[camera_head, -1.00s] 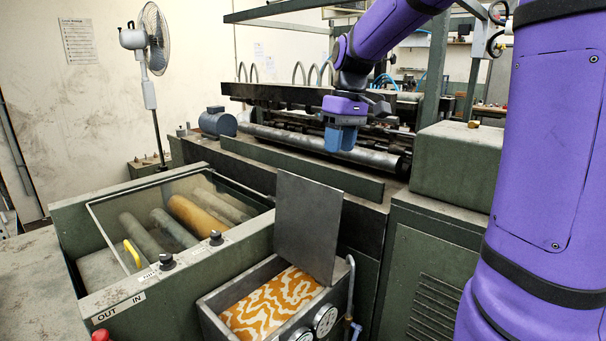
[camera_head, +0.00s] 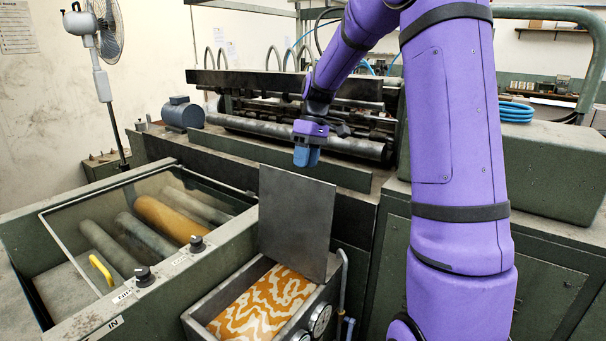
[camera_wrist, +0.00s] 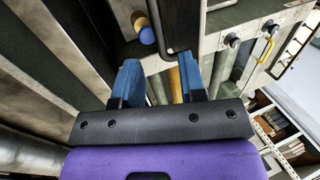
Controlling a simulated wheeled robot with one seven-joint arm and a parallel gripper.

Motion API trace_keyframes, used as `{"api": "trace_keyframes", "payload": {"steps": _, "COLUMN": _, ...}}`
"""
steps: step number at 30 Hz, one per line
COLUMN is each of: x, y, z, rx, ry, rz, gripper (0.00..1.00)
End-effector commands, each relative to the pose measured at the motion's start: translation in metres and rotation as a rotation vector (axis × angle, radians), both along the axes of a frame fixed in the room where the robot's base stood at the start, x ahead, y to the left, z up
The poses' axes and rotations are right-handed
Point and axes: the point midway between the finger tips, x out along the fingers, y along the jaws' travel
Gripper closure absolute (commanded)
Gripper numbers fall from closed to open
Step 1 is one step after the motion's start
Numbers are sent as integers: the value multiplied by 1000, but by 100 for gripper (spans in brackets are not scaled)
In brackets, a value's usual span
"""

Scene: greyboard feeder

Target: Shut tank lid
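The tank lid is a flat grey metal plate (camera_head: 296,222) standing raised, nearly upright, at the rear edge of a small open metal tank (camera_head: 205,325) in the head view. Orange and white patterned material (camera_head: 262,305) shows inside the tank. My gripper (camera_head: 307,157) has blue fingers and hangs just above and behind the lid's top edge in the picture. In the wrist view the two fingers (camera_wrist: 161,80) stand apart with nothing between them. I cannot tell for sure which dark panel in the wrist view is the lid.
Left of the tank is a glass-covered trough with rollers, a yellow handle (camera_head: 101,272) and black knobs (camera_head: 145,276). Gauges (camera_head: 320,318) and a pipe (camera_head: 343,290) sit at the tank's right. A long machine roller (camera_head: 300,139) lies behind, with a blue-grey motor (camera_head: 183,114) at its left.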

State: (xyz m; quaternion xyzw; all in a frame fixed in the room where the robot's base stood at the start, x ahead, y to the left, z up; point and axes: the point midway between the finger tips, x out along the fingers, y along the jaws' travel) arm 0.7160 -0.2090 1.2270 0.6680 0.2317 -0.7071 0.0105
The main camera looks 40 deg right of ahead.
Motion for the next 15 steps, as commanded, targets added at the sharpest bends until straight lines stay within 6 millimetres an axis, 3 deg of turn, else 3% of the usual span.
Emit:
{"api": "trace_keyframes", "payload": {"steps": 6, "x": -4, "y": 9, "z": -28, "rx": 0, "ry": 2, "rz": 1, "gripper": 62}}
{"api": "trace_keyframes", "payload": {"steps": 15, "x": -5, "y": 12, "z": -38, "rx": 0, "ry": 0, "rz": 0, "gripper": 62}}
